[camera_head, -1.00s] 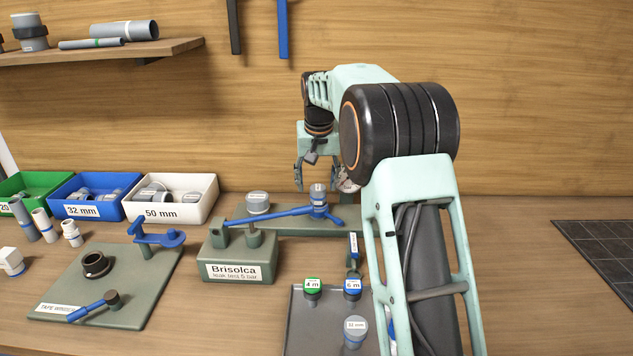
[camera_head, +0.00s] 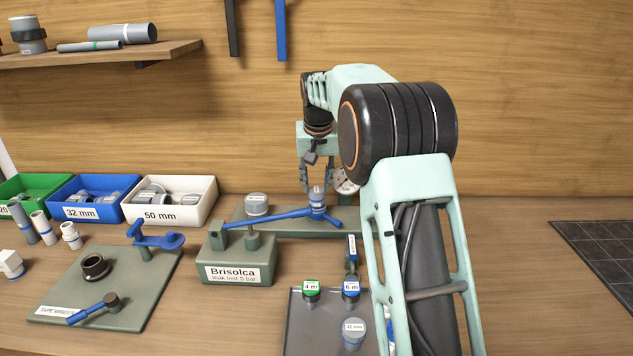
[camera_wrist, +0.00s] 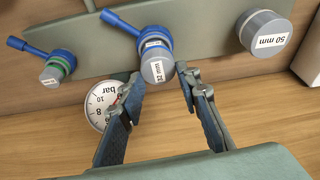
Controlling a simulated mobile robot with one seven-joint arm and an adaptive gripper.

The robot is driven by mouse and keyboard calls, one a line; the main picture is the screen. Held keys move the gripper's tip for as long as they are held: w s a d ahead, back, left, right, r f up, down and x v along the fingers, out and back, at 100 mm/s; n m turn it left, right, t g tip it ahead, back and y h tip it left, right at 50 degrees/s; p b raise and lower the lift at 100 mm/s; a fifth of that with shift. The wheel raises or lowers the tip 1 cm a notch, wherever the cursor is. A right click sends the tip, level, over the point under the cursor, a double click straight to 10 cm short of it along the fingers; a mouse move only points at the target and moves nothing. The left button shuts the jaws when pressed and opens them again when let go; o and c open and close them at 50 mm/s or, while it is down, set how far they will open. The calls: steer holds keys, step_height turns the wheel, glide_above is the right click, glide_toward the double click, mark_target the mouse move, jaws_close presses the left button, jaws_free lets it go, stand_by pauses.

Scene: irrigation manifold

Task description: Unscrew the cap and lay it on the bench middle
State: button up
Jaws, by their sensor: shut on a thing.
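The cap is the grey 32 mm cap (camera_head: 317,189), seated on a blue valve (camera_head: 317,210) with a long blue handle on the manifold. It also shows in the wrist view (camera_wrist: 158,69), its labelled end facing the camera. My gripper (camera_head: 318,187) reaches down from above and is shut on this cap, one finger on each side. In the wrist view my gripper's dark fingertips (camera_wrist: 157,76) flank the cap. The bench (camera_head: 520,290) is wooden; the arm hides part of it.
A 50 mm cap (camera_head: 256,204) stands left of the held cap. A round pressure gauge (camera_wrist: 103,104) is close to one finger. The Brisolca block (camera_head: 236,266), the tape board (camera_head: 135,290) and a grey tray (camera_head: 310,325) stand nearer. A dark grid mat (camera_head: 600,260) lies right.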

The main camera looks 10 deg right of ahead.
mark_target(315, 189)
steer(key=shift+a+r, duration=0.2)
steer(key=shift+r, duration=0.05)
steer(key=shift+a+r+p, duration=0.15)
steer(key=shift+r+p, duration=1.15)
steer(key=shift+r, duration=0.05)
steer(key=shift+d+r+p, duration=0.2)
steer(key=shift+r+p, duration=0.45)
steer(key=shift+p, duration=0.05)
step_height(315, 189, up, 4)
steer(key=p, duration=0.3)
steer(key=shift+f+p, duration=0.2)
steer(key=shift+p, duration=0.1)
steer(key=shift+s+f, duration=0.1)
steer(key=shift+s, duration=0.05)
